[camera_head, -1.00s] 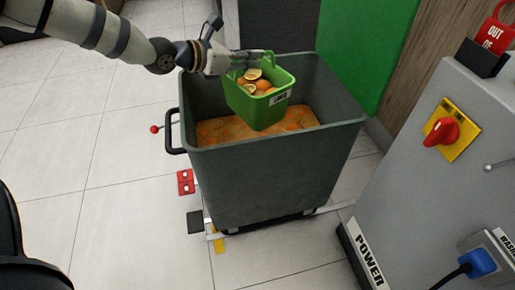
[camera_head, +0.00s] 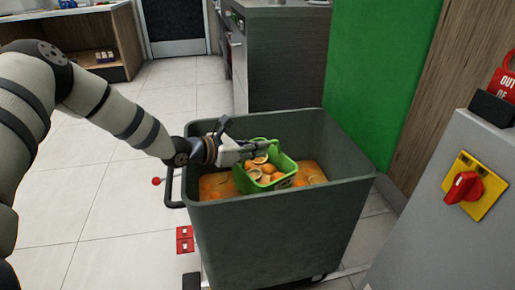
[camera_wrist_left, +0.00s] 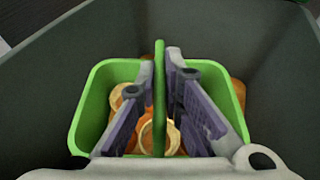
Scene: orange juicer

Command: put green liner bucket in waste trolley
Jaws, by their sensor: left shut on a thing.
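The green liner bucket (camera_head: 287,167) holds orange halves and peels. It is inside the dark grey waste trolley (camera_head: 285,228), below the rim level, over an orange layer (camera_head: 215,186) in the trolley. Whether its base touches that layer is hidden. My left gripper (camera_head: 258,147) reaches over the trolley's left rim and is shut on the bucket's handle. In the left wrist view the fingers (camera_wrist_left: 160,100) pinch the thin green handle (camera_wrist_left: 159,75), with the bucket (camera_wrist_left: 80,118) around them below. My right gripper is not in view.
A grey machine (camera_head: 425,220) with a red knob on a yellow plate (camera_head: 466,187) stands at the right. A green panel (camera_head: 380,70) rises behind the trolley. A counter (camera_head: 285,60) stands at the back. Tiled floor (camera_head: 100,200) is clear at the left.

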